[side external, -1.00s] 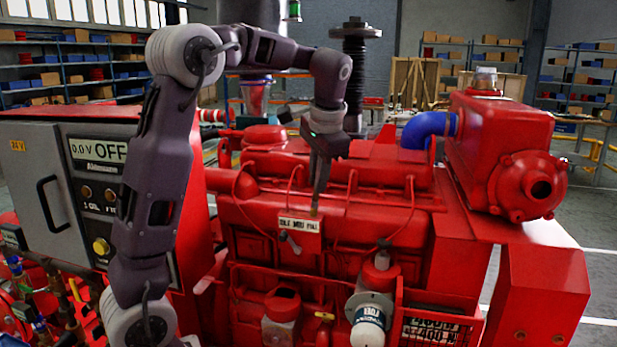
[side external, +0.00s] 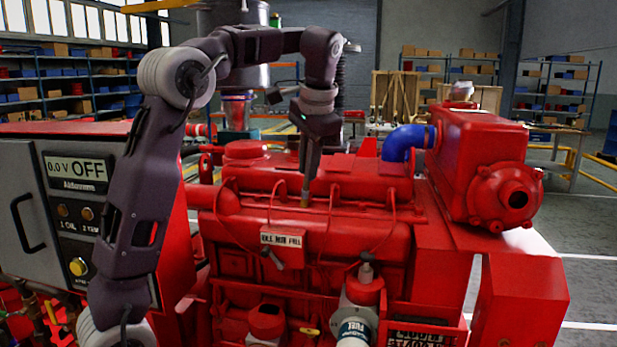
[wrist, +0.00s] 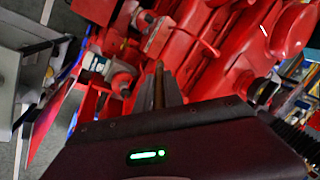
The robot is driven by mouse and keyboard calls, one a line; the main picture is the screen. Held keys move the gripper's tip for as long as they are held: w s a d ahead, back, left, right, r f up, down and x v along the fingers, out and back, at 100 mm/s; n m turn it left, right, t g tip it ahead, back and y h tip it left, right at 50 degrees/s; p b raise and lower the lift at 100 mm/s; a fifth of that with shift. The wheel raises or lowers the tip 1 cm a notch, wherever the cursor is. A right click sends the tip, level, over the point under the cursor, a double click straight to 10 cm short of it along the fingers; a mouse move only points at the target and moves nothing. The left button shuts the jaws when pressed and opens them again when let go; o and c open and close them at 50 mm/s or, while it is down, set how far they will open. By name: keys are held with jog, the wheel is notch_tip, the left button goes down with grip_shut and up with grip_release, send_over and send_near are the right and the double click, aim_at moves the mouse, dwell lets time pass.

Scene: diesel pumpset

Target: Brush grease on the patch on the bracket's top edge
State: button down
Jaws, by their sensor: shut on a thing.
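My gripper (side external: 306,172) is shut on a slim brush (side external: 305,202) with a brownish tip, which points down over the red engine. The wrist view also shows the brush (wrist: 158,86) between the gripper fingers. The bracket seems to be the red piece with the white "IDLE MIN FULL" plate (side external: 282,240) and a small lever (side external: 273,258) below it. The brush tip is above and slightly right of the plate in the side view, apart from it in the picture. The grease patch on the top edge is too small to make out.
Red fuel pipes (side external: 331,208) curve down close to the brush. A fuel filter (side external: 356,322) stands below right. A grey control panel (side external: 75,200) is at left, and a blue elbow hose (side external: 405,141) is at right. There is open air above the engine.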

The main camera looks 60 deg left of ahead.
jog(key=shift+r, duration=0.1)
jog(key=shift+r, duration=1.45)
jog(key=shift+x, duration=1.05)
jog(key=shift+s+d, duration=0.1)
jog(key=shift+d, duration=0.05)
